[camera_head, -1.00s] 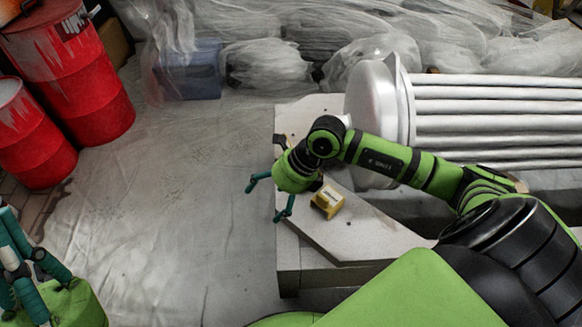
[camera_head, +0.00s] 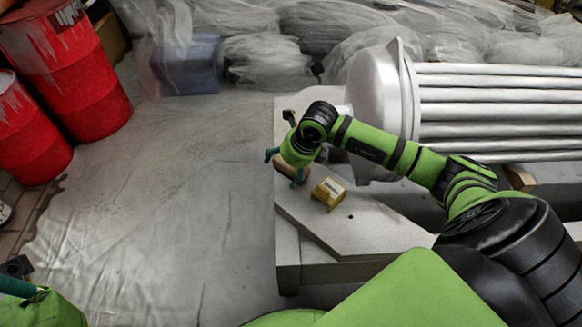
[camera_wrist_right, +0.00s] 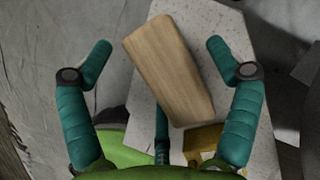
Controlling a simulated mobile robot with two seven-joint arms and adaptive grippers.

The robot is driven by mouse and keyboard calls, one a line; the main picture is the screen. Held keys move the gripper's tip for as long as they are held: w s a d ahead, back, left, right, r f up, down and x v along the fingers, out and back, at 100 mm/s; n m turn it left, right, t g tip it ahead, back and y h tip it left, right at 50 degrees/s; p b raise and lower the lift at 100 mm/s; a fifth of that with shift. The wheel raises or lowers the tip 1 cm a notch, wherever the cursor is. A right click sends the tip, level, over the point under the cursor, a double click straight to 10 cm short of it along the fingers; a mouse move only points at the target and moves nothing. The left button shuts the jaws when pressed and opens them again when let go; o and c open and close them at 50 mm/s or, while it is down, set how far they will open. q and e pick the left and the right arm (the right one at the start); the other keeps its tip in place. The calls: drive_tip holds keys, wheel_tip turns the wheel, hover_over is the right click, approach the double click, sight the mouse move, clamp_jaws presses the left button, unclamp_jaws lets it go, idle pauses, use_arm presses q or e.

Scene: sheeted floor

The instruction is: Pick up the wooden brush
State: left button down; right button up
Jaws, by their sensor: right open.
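The wooden brush (camera_wrist_right: 170,72) shows in the right wrist view as a plain tan wooden block, tilted, over the speckled grey slab. My right gripper (camera_wrist_right: 158,48) is open, with one teal finger on each side of the brush and gaps between. In the head view the right gripper (camera_head: 284,169) is over the slab's left edge, and its hand and fingers hide most of the brush. My left gripper (camera_head: 16,287) is only partly in view at the lower left corner. Its fingertips are cut off.
A yellow block (camera_head: 328,193) sits on the grey slab (camera_head: 345,235) close to the right gripper; it also shows in the wrist view (camera_wrist_right: 205,140). A large metal tube bundle (camera_head: 490,105) lies behind. Red drums (camera_head: 68,60) stand at left. The sheeted floor between is clear.

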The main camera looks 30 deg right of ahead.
drive_tip(key=shift+f, duration=0.2)
idle(0.5)
drive_tip(key=c, duration=1.3)
